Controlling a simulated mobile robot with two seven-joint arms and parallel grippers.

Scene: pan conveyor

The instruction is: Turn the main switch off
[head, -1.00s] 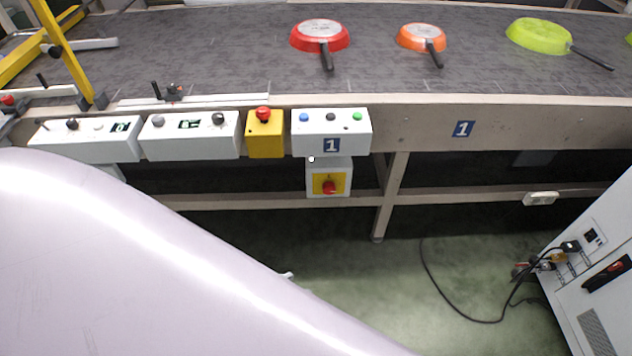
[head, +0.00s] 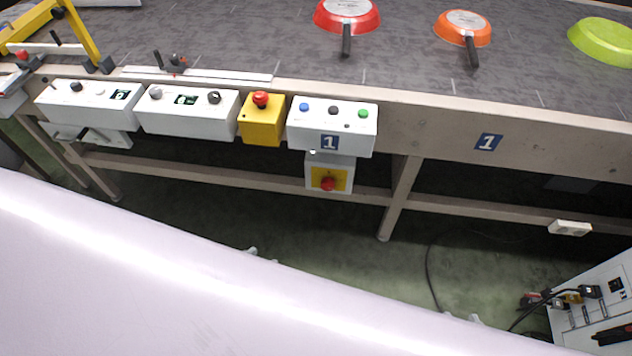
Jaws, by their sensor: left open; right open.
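The main switch (head: 327,184) is a red rotary knob on a yellow plate. Its small light-grey box (head: 345,189) hangs under the white control box marked 1. The knob's exact angle is too small to read. The pale tips of my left gripper (head: 262,256) just show over the edge of my large pale body part, below and left of the switch. The tips of my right gripper (head: 461,318) show further right and lower. Both look open and empty, apart from the switch. The rest of both grippers is hidden.
A yellow box with a red emergency button (head: 260,101) and white control boxes (head: 187,113) line the conveyor's front edge. Red (head: 347,15), orange (head: 463,28) and green (head: 607,42) pans lie on the belt. A white cabinet (head: 595,310) with cables stands at lower right.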

